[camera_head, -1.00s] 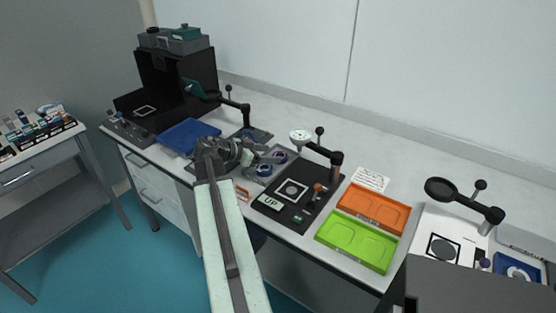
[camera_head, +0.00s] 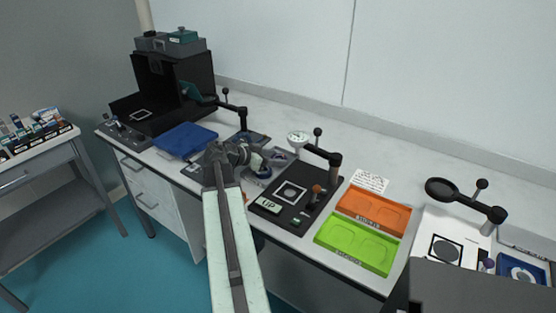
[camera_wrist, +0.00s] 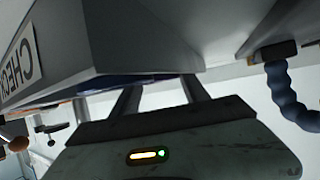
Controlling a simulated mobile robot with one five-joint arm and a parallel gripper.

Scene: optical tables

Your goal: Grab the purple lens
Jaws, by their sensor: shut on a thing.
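My gripper (camera_head: 257,161) is over the small grey tray (camera_head: 267,180) near the middle of the bench in the head view. In the wrist view its two fingers (camera_wrist: 160,94) reach up to a dark blue-purple edge, which looks like the purple lens (camera_wrist: 130,82). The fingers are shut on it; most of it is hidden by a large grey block. In the head view a round, purple-rimmed shape (camera_head: 278,156) shows in the tray beside the gripper. It is too small to tell apart clearly.
A black board (camera_head: 270,219) with a white square mark lies right of the tray, beside a jointed stand (camera_head: 335,163). Orange (camera_head: 373,209) and green (camera_head: 356,244) trays lie further right. A blue pad (camera_head: 185,139) lies left. A grey block with a CHECK label (camera_wrist: 20,66) is close to the wrist.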

